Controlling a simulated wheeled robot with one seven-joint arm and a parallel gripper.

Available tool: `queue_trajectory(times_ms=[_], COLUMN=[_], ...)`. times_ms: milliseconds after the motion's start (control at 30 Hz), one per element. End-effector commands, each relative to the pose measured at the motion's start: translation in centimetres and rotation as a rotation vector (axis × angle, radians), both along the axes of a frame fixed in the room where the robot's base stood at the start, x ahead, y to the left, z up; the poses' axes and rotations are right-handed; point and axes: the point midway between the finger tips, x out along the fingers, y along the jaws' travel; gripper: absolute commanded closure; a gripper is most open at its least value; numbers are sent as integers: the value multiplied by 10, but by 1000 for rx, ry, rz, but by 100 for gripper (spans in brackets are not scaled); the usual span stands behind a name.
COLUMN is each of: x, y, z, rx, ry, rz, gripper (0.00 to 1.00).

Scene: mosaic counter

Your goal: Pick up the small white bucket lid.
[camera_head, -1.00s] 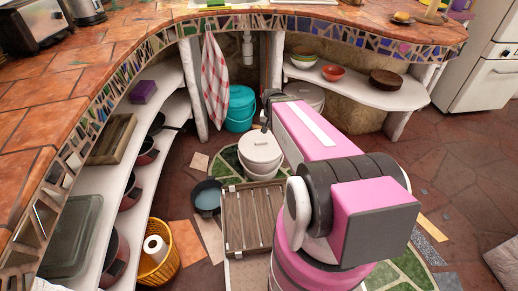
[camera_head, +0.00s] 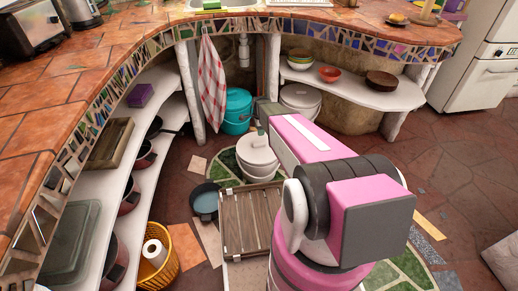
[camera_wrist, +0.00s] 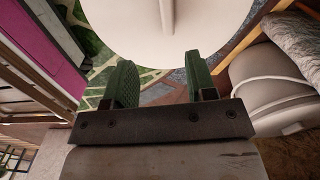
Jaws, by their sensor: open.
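The small white bucket lid (camera_head: 257,148) is round and pale and sits on the white bucket (camera_head: 256,169) on the floor, left of my arm. In the wrist view the lid (camera_wrist: 130,25) fills the top middle, with a raised handle ridge on it. My gripper (camera_wrist: 159,68) has its two green fingers apart, with nothing between them. The lid's near edge lies just past the fingertips; I cannot tell whether they touch. In the head view the gripper (camera_head: 262,128) is small and partly hidden by my arm, close above the lid.
A second lidded white bucket (camera_head: 300,97) stands under the right shelf. A teal bucket (camera_head: 238,108) is behind. A wooden crate (camera_head: 250,222) and a dark pan (camera_head: 204,200) lie in front. The curved counter (camera_head: 60,100) borders the left.

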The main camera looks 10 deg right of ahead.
Motion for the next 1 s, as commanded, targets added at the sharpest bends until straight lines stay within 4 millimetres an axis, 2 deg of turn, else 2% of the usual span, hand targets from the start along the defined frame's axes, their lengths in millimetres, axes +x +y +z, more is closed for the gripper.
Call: queue_trajectory(times_ms=[67,267,533,767,1000], x=[8,9,9,10,12], y=[0,0,0,1,3], z=[-6,-20,-58,-72,-105], rx=[0,0,0,0,0], ry=[0,0,0,1,1], rz=[-39,-60,-57,-57,-56], gripper=[49,49,49,49,49])
